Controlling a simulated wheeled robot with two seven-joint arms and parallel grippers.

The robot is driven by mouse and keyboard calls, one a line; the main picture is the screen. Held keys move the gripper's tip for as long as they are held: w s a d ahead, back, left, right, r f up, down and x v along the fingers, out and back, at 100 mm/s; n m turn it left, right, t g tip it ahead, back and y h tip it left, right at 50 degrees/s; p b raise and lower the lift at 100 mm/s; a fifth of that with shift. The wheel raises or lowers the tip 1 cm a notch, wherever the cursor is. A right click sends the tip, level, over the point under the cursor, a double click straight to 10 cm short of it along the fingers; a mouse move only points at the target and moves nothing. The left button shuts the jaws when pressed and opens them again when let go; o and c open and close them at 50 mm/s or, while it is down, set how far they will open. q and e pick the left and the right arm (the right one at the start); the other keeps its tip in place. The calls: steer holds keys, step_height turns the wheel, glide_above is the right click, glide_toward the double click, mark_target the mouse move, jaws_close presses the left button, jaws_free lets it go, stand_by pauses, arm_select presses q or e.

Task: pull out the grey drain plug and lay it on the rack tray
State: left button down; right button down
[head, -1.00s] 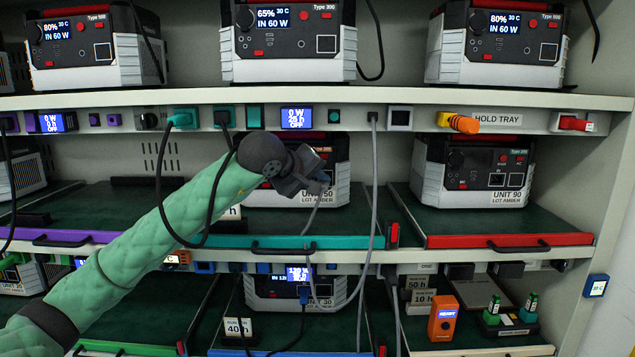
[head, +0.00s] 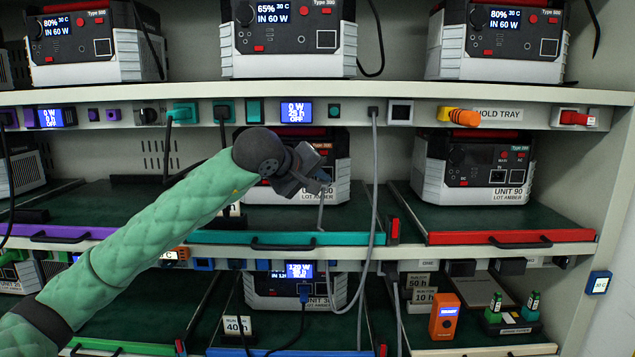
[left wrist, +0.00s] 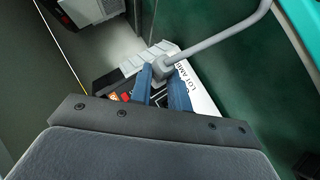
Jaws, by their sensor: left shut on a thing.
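My left gripper (head: 322,184) is in front of the white-and-black power unit (head: 338,192) on the middle shelf. In the left wrist view its two blue-grey fingers (left wrist: 164,88) are shut on the grey plug (left wrist: 164,67), and a grey cable (left wrist: 215,38) runs from it to the upper right. The unit's front (left wrist: 204,97) with its "LOT AMBER" label lies just beyond the fingers. Whether the plug still sits in the socket is hidden. The unit stands on the dark green rack tray (head: 360,222) with a teal front edge. My right gripper is not in view.
The grey cable (head: 374,180) hangs from the upper rail. A black cable (head: 168,150) hangs near my left arm. UNIT 90 (head: 475,175) stands right, on a red-edged tray. Shelf rails lie above and below.

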arm_select(q)
steer(key=shift+s, duration=0.15)
steer(key=shift+s+b, duration=0.75)
steer(key=shift+s, duration=0.05)
steer(key=shift+f+b, duration=2.7)
steer(key=shift+f, duration=0.05)
steer(key=c, duration=1.2)
jaws_free()
steer(key=shift+c, duration=0.2)
steer(key=shift+s+a, duration=0.1)
